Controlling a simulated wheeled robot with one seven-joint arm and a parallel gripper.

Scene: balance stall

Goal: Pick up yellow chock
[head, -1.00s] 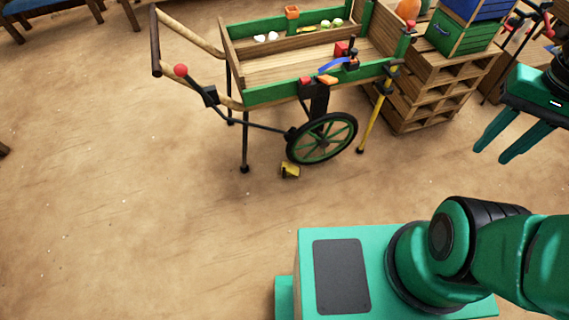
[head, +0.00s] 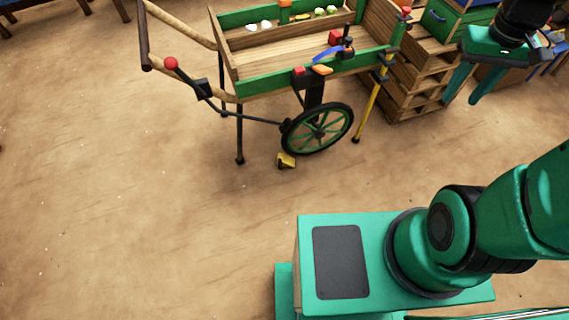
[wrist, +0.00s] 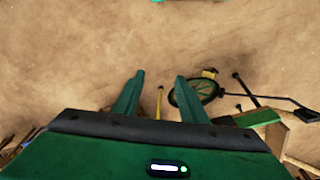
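The yellow chock (head: 286,160) lies on the dirt floor, close against the near side of the cart's green wheel (head: 318,129) in the head view. In the wrist view the chock (wrist: 209,73) is small, just beyond the wheel (wrist: 194,93). My gripper (head: 460,88) is raised at the upper right of the head view, well to the right of the chock and apart from it. In the wrist view my gripper (wrist: 160,92) has its two fingers spread with nothing between them.
The wooden cart (head: 262,87) with green rails stands above the chock. A yellow prop leg (head: 368,108) and a dark leg (head: 239,135) reach the floor on either side. Slatted crates (head: 415,87) stand at right. The floor in front is clear.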

